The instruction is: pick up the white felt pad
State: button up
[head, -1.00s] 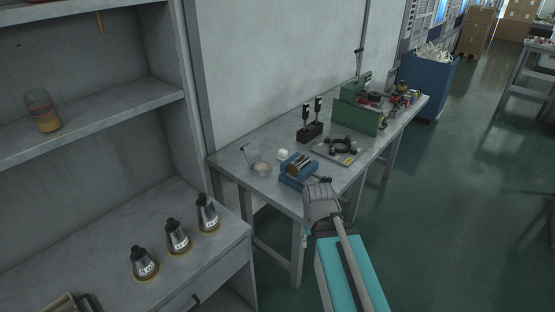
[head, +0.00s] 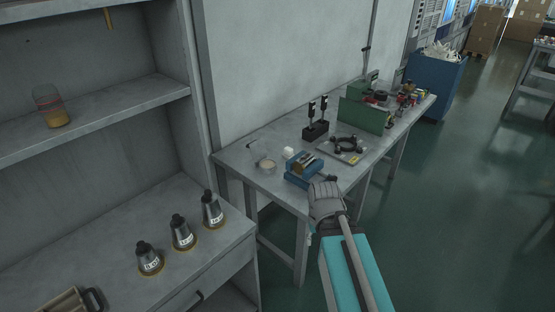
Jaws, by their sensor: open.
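A small white block-like thing (head: 288,151), which looks like the white felt pad, sits on the grey workbench (head: 238,168) just behind the blue vise (head: 304,170). It is too small in view to tell its exact shape. My gripper (head: 325,189) is seen from behind at the end of my arm, by the bench's front edge. It is open, though its fingers are hard to make out. It is in front and to the right of the white pad and apart from it, with the blue vise between them in the picture.
A round dish (head: 266,166) stands left of the pad. A black double stand (head: 315,130), a plate with a dark ring (head: 347,145) and a green machine (head: 362,115) stand farther right. Shelving (head: 130,100) with several metal flasks (head: 182,233) is at left.

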aim_at(288, 154)
jog(key=u, duration=0.25)
jog(key=i, duration=1.15)
jog(key=u, duration=0.1)
